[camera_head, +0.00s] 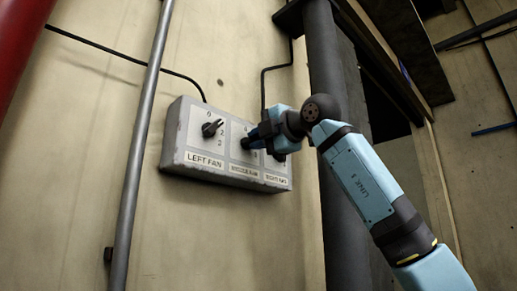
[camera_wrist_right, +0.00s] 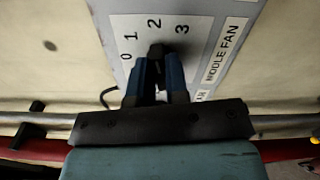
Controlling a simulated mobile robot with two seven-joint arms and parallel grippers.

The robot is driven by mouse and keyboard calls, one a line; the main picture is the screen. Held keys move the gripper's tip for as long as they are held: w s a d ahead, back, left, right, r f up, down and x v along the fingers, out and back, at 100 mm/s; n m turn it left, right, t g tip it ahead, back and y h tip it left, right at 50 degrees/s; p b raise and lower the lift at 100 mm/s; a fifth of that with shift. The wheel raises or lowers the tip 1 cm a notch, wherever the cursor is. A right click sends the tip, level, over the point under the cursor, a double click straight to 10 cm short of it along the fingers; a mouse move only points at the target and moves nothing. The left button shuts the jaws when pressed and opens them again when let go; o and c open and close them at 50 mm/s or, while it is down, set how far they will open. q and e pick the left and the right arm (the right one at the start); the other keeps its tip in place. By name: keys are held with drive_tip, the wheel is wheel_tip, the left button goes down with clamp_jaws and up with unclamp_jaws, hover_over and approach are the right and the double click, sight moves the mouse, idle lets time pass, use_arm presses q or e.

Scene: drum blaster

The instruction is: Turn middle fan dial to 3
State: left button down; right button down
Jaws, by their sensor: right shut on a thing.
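The grey control box (camera_head: 175,135) is mounted on the wall, with labels for left, middle and right fan. The middle fan dial (camera_wrist_right: 157,50) is a small dark knob in the right wrist view, beside the printed numbers 0, 1, 2 and 3 and the "MIDDLE FAN" label (camera_wrist_right: 224,50). My right gripper (camera_wrist_right: 160,68) is shut on this dial with its two blue fingers. It also shows in the head view (camera_head: 252,138), where it hides most of the dial. The dial's exact pointing is partly hidden; its visible end lies below the 2. My left gripper is not in view.
The left fan dial (camera_head: 211,128) is close to the left of my gripper. The right fan dial is hidden behind my gripper. A thin grey pipe (camera_head: 140,145) runs left of the box and a thick dark column (camera_head: 335,170) stands right of it. Black cables reach the box from above.

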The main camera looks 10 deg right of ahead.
use_arm(q)
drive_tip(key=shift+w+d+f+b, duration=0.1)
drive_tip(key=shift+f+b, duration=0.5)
drive_tip(key=shift+b, duration=0.6)
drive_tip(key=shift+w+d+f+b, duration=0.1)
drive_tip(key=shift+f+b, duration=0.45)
drive_tip(key=shift+b, duration=0.6)
use_arm(e)
drive_tip(key=shift+f+m, duration=0.2)
drive_tip(key=shift+m, duration=4)
drive_tip(key=c, duration=1.1)
unclamp_jaws()
